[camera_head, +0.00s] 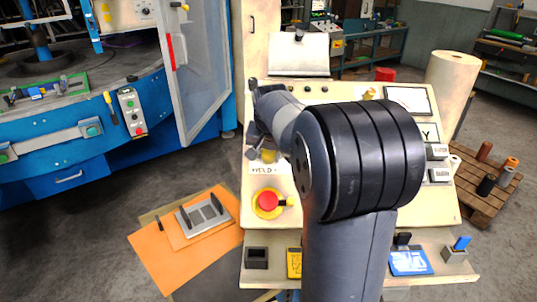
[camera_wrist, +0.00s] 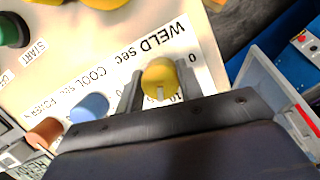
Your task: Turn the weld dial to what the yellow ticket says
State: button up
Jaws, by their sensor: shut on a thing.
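The weld dial (camera_wrist: 158,72) is a yellow knob beside the printed words "WELD sec" on the cream panel. A pale mark on it points toward the bottom of the wrist view. Some scale figures show around it; the rest is hidden. My gripper (camera_wrist: 160,80) has one dark finger on each side of the knob and is shut on it. In the head view my arm covers much of the panel, and a bit of the yellow dial (camera_head: 268,155) shows above the "WELD" label. A yellow ticket (camera_head: 294,264) stands on the lower ledge; its writing is too small to read.
A blue knob (camera_wrist: 89,107) and an orange-brown knob (camera_wrist: 44,131) sit beside the weld dial. A green start button (camera_wrist: 12,30) is farther off. A red emergency button (camera_head: 267,201) is below the dial. A blue ticket (camera_head: 410,262) is on the ledge. A clear guard door (camera_head: 200,70) stands left.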

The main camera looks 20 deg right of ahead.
jog(key=shift+m, duration=1.5)
jog(key=shift+t, duration=0.3)
jog(key=o, duration=1)
jog(key=d+v, duration=0.1)
jog(key=v, duration=0.9)
jog(key=shift+s+a+r+b, duration=0.15)
jog(key=shift+a+r+b, duration=0.2)
jog(key=shift+r+b, duration=0.1)
jog(key=shift+f, duration=0.1)
